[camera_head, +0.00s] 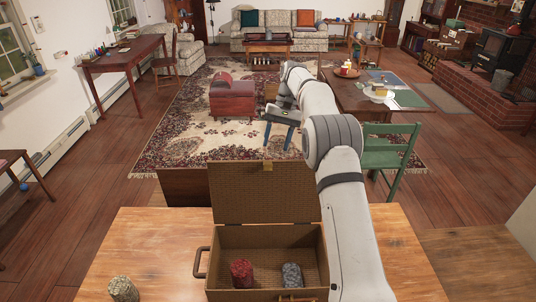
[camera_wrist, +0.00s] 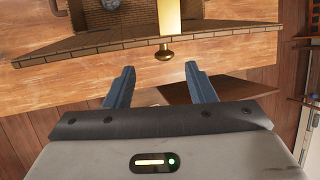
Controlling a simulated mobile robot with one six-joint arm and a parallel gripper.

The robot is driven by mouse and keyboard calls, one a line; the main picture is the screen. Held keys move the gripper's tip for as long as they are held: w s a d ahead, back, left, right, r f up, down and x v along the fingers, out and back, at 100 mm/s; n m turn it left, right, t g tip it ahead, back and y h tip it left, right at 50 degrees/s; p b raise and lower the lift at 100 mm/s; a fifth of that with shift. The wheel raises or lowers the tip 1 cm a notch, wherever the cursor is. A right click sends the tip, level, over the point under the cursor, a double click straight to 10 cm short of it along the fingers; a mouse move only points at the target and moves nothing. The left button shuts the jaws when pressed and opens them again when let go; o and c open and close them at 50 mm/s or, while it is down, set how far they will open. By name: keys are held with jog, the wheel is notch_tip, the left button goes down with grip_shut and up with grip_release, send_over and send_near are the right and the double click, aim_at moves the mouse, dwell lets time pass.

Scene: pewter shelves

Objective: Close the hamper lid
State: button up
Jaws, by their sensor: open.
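The brown woven hamper (camera_head: 215,262) stands on the wooden table at the bottom of the head view. Its lid (camera_head: 262,198) is open and stands about upright, with a brass latch (camera_head: 268,167) at its top edge. The lid's edge (camera_wrist: 230,34) crosses the wrist view, with a brass knob (camera_wrist: 166,52) just ahead of the gap between my fingers. My gripper (camera_head: 278,140) is above and behind the lid, fingers pointing down. In the wrist view my gripper (camera_wrist: 160,70) is open and empty. I cannot tell whether it touches the lid.
A red roll (camera_head: 241,272) and a grey speckled roll (camera_head: 292,275) lie inside the hamper. A beige speckled cylinder (camera_head: 122,289) stands on the table (camera_head: 150,245) to the left. A green chair (camera_head: 392,150) is beyond the table, right of my arm.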

jog(key=shift+w+a+p+x, duration=0.15)
jog(key=shift+p+x, duration=0.1)
jog(key=shift+x, duration=1.15)
jog(key=shift+w+p+x, duration=0.15)
jog(key=shift+p+x, duration=0.15)
jog(key=shift+x, duration=1.15)
jog(key=shift+w+a+p+x, duration=0.15)
jog(key=shift+p+x, duration=0.1)
jog(key=shift+x, duration=1.15)
jog(key=shift+d+f, duration=0.1)
jog(key=shift+c, duration=0.2)
grip_shut()
